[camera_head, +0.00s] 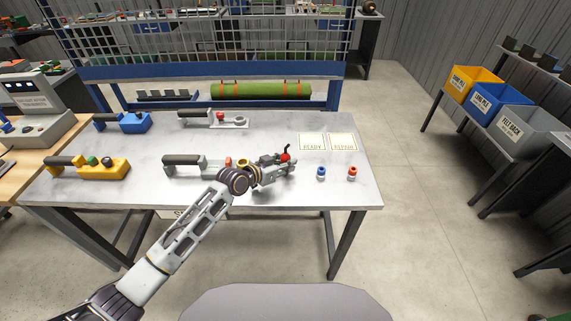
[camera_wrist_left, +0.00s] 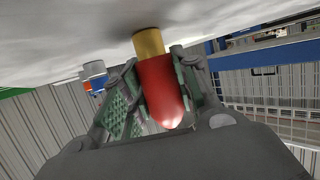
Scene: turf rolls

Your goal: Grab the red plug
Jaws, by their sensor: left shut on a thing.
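My left gripper (camera_head: 286,161) is over the right half of the grey table, its arm coming in from the lower left. In the left wrist view it is shut on a red plug (camera_wrist_left: 162,92), with one finger on each side. The plug has a rounded red body and a gold end (camera_wrist_left: 149,43) that points toward the pale tabletop; whether it touches the table I cannot tell. In the head view only a bit of the red plug (camera_head: 285,156) shows at the fingers. My right gripper is not in view.
A blue plug (camera_head: 320,174) and an orange-red plug (camera_head: 352,174) stand right of the gripper. A grey handled tool (camera_head: 190,167) lies to its left, with a yellow one (camera_head: 105,168) and a blue one (camera_head: 130,122) farther left. Two cards (camera_head: 312,141) lie behind. The table's front right is clear.

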